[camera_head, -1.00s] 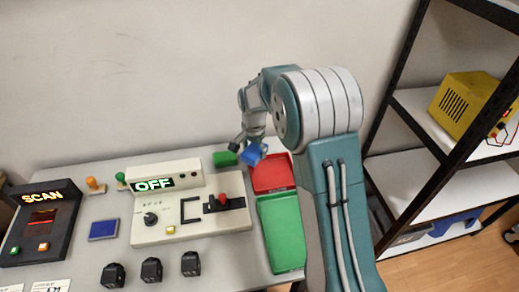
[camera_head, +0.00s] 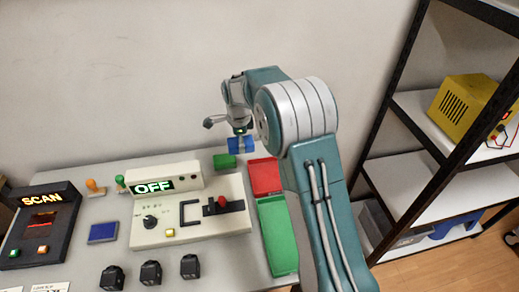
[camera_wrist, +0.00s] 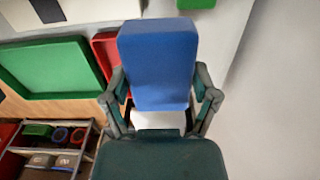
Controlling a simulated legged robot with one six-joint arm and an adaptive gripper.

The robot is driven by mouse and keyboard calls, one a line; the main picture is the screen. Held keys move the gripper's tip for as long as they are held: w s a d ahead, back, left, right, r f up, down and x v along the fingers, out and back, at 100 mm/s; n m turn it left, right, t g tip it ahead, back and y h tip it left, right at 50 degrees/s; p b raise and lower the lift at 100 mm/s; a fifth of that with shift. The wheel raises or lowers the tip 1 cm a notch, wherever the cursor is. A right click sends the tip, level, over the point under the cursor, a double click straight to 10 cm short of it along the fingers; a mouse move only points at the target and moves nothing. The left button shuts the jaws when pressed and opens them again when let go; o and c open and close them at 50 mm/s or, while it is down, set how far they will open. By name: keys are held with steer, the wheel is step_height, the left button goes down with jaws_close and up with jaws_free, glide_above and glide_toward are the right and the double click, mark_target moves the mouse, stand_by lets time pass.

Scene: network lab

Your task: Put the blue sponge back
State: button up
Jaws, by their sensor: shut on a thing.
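The blue sponge (camera_head: 237,145) is held by my gripper (camera_head: 240,135) in the air near the back edge of the table, close above a green block (camera_head: 224,161). In the wrist view the blue sponge (camera_wrist: 158,60) fills the middle, with a finger on each side, and my gripper (camera_wrist: 160,88) is shut on it.
A red tray (camera_head: 264,176) and a green tray (camera_head: 278,234) lie on the table's right side. The white OFF panel (camera_head: 205,233) has a red-knobbed lever. Several black blocks stand at the front, a SCAN box (camera_head: 40,228) at left. A shelf (camera_head: 440,175) stands at right.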

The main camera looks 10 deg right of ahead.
steer(key=w+d+f, duration=0.4)
steer(key=w+d, duration=0.1)
steer(key=w, duration=0.1)
glide_above(260, 151)
step_height(260, 151, down, 5)
steer(key=shift+a+f, duration=0.1)
steer(key=shift+f, duration=1.5)
steer(key=o, duration=1)
steer(key=shift+f, duration=0.1)
steer(key=shift+o, duration=0.2)
